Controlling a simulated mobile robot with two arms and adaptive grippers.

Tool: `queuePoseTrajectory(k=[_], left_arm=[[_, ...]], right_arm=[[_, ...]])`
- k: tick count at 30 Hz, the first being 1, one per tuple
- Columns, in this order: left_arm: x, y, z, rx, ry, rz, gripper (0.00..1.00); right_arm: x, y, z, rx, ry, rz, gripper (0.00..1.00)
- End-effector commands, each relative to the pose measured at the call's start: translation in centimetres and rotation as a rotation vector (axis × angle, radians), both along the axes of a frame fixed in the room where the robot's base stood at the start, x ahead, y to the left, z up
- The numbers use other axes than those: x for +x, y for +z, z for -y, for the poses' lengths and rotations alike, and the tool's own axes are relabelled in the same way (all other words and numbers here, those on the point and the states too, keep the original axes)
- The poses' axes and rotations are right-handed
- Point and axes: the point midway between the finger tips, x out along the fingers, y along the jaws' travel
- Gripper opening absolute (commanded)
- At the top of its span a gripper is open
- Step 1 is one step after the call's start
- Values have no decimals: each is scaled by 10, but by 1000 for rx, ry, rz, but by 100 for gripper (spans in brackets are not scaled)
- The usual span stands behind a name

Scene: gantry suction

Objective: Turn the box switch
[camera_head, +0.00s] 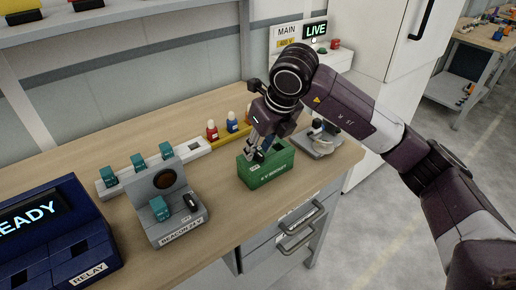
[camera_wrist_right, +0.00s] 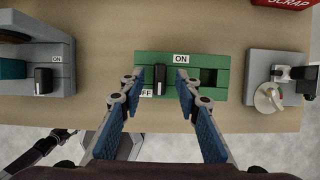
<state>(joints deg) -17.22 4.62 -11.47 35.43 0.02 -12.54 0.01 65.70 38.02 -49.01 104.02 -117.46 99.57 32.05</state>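The box switch is a green box (camera_head: 266,168) on the wooden bench, with a white label on its front. In the right wrist view the green box (camera_wrist_right: 200,92) shows a black lever (camera_wrist_right: 160,78), an ON label above and to its right, and a partly covered OFF label below and to its left. My right gripper (camera_head: 262,148) is over the box from above. In the wrist view its two blue-padded fingers (camera_wrist_right: 161,79) are spread apart, one on each side of the lever, with visible gaps. My left gripper is not in view.
A grey beacon unit (camera_head: 180,218) with its own switch stands left of the box, and a blue READY relay unit (camera_head: 60,240) further left. A grey device (camera_head: 318,142) stands close on the right. A rail with colored plugs (camera_head: 212,133) lies behind.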

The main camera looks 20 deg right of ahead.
Motion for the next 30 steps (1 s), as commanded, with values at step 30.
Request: queuePoseTrajectory(k=[30], left_arm=[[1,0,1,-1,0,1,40]], right_arm=[[-40,102,14,0,0,2,30]])
